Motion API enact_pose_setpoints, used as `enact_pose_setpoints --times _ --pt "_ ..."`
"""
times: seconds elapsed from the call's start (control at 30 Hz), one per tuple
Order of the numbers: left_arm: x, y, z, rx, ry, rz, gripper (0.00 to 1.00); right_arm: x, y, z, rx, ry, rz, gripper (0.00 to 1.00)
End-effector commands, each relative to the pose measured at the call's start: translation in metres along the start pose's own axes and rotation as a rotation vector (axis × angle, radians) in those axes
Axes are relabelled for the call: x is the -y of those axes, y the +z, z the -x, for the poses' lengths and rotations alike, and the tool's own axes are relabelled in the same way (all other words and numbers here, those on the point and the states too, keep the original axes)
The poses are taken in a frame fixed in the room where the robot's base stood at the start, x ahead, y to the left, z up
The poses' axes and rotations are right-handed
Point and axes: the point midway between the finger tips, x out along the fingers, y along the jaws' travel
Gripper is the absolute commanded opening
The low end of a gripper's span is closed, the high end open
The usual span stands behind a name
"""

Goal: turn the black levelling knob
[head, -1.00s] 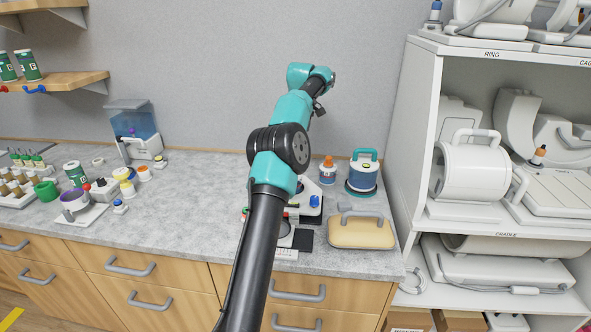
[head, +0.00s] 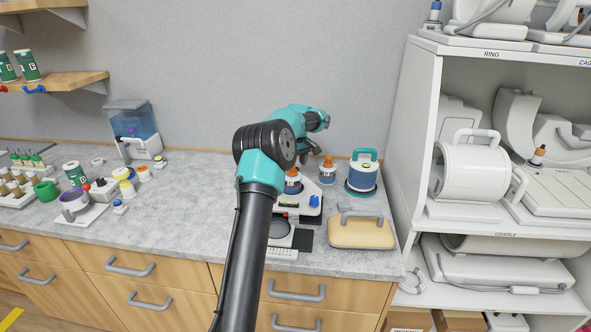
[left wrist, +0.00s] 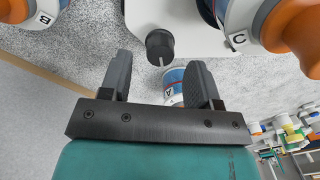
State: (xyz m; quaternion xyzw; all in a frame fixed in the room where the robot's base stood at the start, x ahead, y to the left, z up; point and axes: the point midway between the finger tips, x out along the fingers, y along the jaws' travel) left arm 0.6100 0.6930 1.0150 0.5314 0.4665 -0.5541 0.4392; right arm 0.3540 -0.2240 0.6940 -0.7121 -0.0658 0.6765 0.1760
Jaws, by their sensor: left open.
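The black knob (left wrist: 160,47) sits at the edge of a white instrument body (left wrist: 195,28) in the left wrist view. My left gripper (left wrist: 159,72) is open and empty, and the knob is just beyond its fingertips, roughly centred between them and apart from both. In the head view the white instrument (head: 309,205) stands on the counter, partly behind my left arm. My right gripper is in neither view.
Orange-capped bottles crowd the instrument: one marked C (left wrist: 285,28) is right of the knob, and one marked A (left wrist: 174,82) shows between my fingers. A teal-handled container (head: 362,178) and a tan-topped block (head: 361,233) stand to the right.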

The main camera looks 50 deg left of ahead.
Motion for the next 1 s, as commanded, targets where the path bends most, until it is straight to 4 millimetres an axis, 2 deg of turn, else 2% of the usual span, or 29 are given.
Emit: enact_pose_setpoints --times 0.1,0.23,0.57,1.0 --pt "0.0 0.0 -0.017 0.001 -0.002 -0.001 0.57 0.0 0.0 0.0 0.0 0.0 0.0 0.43" --pt "0.0 0.0 -0.029 0.001 -0.001 -0.001 0.57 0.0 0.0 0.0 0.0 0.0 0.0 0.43" --pt "0.0 0.0 -0.032 0.0 -0.001 -0.001 0.57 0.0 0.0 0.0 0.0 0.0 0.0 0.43" --pt "0.0 0.0 -0.032 0.0 0.0 -0.001 0.16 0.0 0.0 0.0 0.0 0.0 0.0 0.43"
